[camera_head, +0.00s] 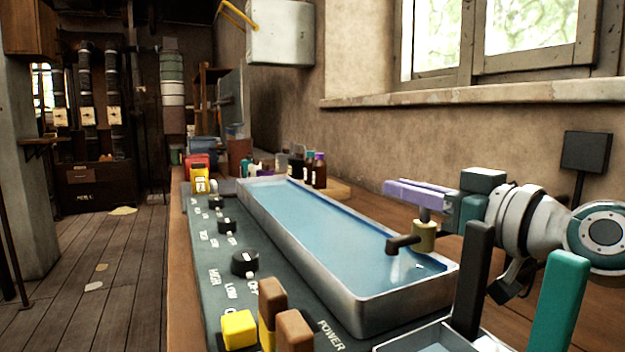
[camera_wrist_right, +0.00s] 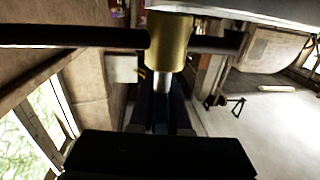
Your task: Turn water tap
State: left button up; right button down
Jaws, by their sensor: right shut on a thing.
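The water tap (camera_head: 424,236) has a brass body and a dark spout pointing left over the water-filled metal trough (camera_head: 405,300). A pale streak shows in the water below the spout. My right gripper (camera_head: 418,195) comes in from the right, with lavender fingers above the brass body. It is shut on the top part of the tap, which the fingers mostly hide. In the right wrist view the brass body (camera_wrist_right: 170,42), with a silver stem, is at the fingers (camera_wrist_right: 160,115), beside a dark pipe. My left gripper is not in view.
A control panel (camera_head: 215,250) with dark knobs runs left of the trough. Yellow and brown blocks (camera_head: 272,300) stand at its near end. A black post (camera_head: 470,285) and a teal post (camera_head: 555,300) rise at front right. Bottles (camera_head: 318,170) stand at the far end.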

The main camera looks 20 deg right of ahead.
jog(key=c, duration=0.9)
grip_release()
jog(key=shift+s, duration=0.1)
jog(key=s, duration=0.2)
jog(key=s+d, duration=0.1)
jog(key=s, duration=0.5)
jog(key=shift+d+f+b, duration=0.2)
jog(key=shift+d+b, duration=0.1)
jog(key=shift+s+d+r, duration=0.1)
jog(key=shift+s+r, duration=0.05)
jog(key=shift+s, duration=0.65)
